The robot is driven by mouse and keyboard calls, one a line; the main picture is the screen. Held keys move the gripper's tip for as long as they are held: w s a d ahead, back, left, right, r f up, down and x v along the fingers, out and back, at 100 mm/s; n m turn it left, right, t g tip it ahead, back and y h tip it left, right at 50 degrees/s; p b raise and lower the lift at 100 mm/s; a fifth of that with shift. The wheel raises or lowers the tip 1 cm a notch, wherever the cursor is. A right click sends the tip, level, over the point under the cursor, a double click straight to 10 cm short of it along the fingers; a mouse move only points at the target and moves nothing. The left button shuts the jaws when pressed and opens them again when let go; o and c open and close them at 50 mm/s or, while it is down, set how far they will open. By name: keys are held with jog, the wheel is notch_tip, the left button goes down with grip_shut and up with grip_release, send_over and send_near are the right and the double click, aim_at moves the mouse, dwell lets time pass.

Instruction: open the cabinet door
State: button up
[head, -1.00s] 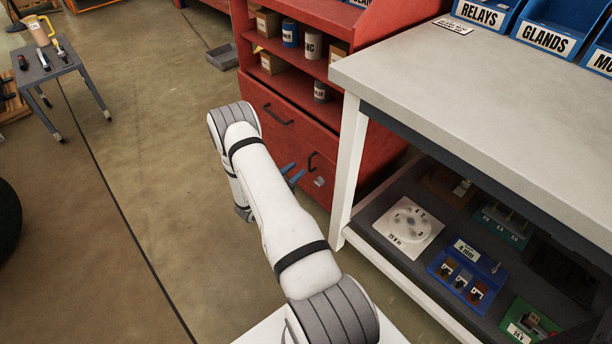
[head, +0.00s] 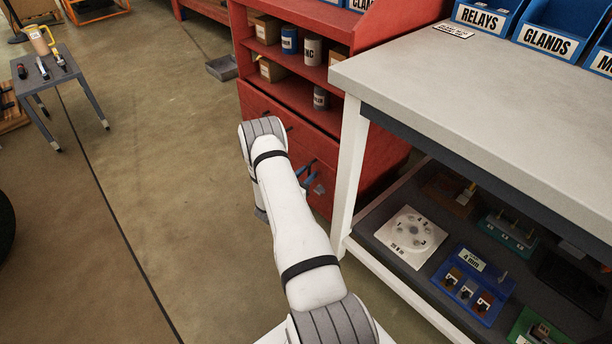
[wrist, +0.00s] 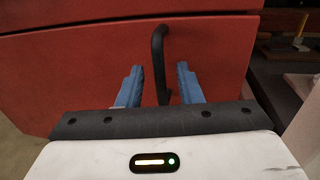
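The red cabinet (head: 345,85) stands beyond my arm, left of the workbench. Its lower door (wrist: 80,70) fills much of the wrist view as a plain red panel. The door's black upright handle (wrist: 158,45) stands between the two blue fingers of my gripper (wrist: 160,68). The fingers are open, one on each side of the handle, with gaps visible on both sides. In the head view my gripper (head: 305,174) is at the cabinet's lower front, and my arm hides part of that front. The door appears shut.
A white-topped workbench (head: 430,75) stands close on the right, its white leg (head: 349,170) near my gripper. Its lower shelf (head: 375,237) holds trays and parts.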

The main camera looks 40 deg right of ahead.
grip_shut()
jog(key=shift+a, duration=0.1)
dwell(0.5)
